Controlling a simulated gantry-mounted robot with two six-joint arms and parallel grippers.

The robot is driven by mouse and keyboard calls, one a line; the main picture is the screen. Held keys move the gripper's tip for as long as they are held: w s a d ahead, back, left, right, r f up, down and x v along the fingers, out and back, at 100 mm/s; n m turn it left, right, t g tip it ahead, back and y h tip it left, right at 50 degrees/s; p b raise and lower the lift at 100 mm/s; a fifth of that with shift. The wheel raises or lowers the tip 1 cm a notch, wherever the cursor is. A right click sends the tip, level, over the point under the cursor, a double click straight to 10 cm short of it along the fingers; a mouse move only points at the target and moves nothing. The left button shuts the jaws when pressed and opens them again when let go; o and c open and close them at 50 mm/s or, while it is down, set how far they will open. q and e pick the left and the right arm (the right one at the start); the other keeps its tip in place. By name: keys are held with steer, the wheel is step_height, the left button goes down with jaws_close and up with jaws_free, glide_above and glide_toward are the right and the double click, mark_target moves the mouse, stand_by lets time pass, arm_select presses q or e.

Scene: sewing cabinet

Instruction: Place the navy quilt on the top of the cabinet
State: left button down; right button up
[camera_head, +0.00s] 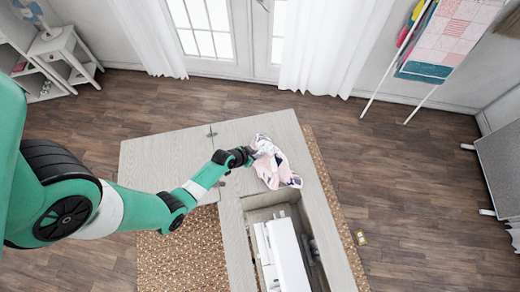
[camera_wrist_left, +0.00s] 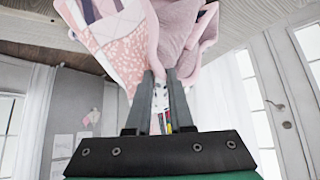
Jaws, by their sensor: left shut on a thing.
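A crumpled quilt (camera_head: 274,163), pink and white with dark patches, is at the far part of the pale grey cabinet top (camera_head: 232,132). It bunches upward in the left wrist view (camera_wrist_left: 180,35). My left gripper (camera_head: 251,156) is shut on its edge, and the fingers (camera_wrist_left: 160,85) pinch the fabric. In the head view the quilt lies over the cabinet top, just beyond the machine opening; I cannot tell whether it rests fully on the surface. My right gripper is not in view.
A white sewing machine (camera_head: 285,255) sits in the cabinet's recess. A rack (camera_head: 402,62) with hanging quilts stands at the back right. A small white table with a fan (camera_head: 28,12) is at the back left. A woven rug (camera_head: 180,262) lies below the cabinet.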

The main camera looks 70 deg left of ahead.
arm_select(q)
steer(key=w+a+b, duration=0.4)
steer(key=a+b, duration=0.2)
steer(key=a, duration=0.4)
steer(key=shift+w+b, duration=0.2)
steer(key=shift+b, duration=0.1)
steer(key=shift+w+d, duration=0.1)
